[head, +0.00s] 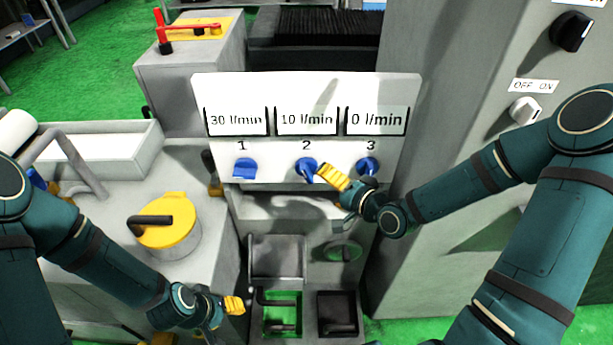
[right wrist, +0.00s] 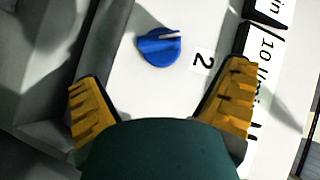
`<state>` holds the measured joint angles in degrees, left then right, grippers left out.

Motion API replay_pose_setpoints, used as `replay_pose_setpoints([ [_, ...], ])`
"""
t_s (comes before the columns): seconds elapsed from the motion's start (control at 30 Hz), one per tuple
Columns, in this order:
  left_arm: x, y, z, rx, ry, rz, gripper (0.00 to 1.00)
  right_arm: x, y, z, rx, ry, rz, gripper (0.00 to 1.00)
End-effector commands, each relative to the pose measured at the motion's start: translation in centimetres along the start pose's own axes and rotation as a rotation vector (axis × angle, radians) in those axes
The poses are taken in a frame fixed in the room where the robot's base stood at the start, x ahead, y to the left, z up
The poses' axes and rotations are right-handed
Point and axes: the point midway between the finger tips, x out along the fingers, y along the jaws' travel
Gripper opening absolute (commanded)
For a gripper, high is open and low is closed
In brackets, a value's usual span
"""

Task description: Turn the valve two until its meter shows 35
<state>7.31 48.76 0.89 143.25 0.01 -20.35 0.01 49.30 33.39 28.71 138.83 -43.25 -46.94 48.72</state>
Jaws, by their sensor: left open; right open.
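Valve two (head: 306,168) is a blue knob with a pale pointer line, on a white panel under the number 2. Its meter (head: 307,121) reads 10 l/min. My right gripper (head: 332,177) is just right of and in front of this knob. In the right wrist view the right gripper (right wrist: 162,90) is open, its yellow fingers spread apart. The blue knob (right wrist: 160,47) lies beyond the fingertips, between their lines, with nothing gripped. My left gripper (head: 233,305) is open and empty, low at the left, away from the panel.
Valve one (head: 244,167) is left, its meter (head: 236,122) reading 30 l/min. Valve three (head: 367,166) is right, close to my right gripper, its meter (head: 376,121) reading 0 l/min. A grey cabinet (head: 450,130) stands right. A yellow lid (head: 168,234) with a black handle is left.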

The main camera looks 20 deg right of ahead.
Motion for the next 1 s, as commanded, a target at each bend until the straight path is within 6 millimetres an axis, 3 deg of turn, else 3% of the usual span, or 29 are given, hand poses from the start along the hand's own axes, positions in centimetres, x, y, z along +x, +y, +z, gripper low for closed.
replay_pose_setpoints([
  [0.2,1.1,-0.4,-0.1,0.001,0.005,0.000,0.47,4.5,0.1,0.2,-0.001,-0.002,-0.002,0.96],
  [0.4,1.6,-0.6,-0.2,0.001,0.008,0.000,0.47,7.4,0.1,0.1,-0.001,-0.001,-0.001,0.96],
  [0.6,1.8,-0.7,-0.2,0.002,0.009,0.000,0.47,8.7,0.0,0.1,-0.001,-0.001,0.001,0.96],
  [0.9,1.8,-0.7,-0.2,0.002,0.010,0.000,0.47,8.8,0.0,0.0,-0.001,0.000,0.001,0.96],
  [1.0,1.8,-0.7,-0.2,0.002,0.010,0.000,0.47,8.8,0.0,0.0,-0.001,0.000,0.001,0.62],
])
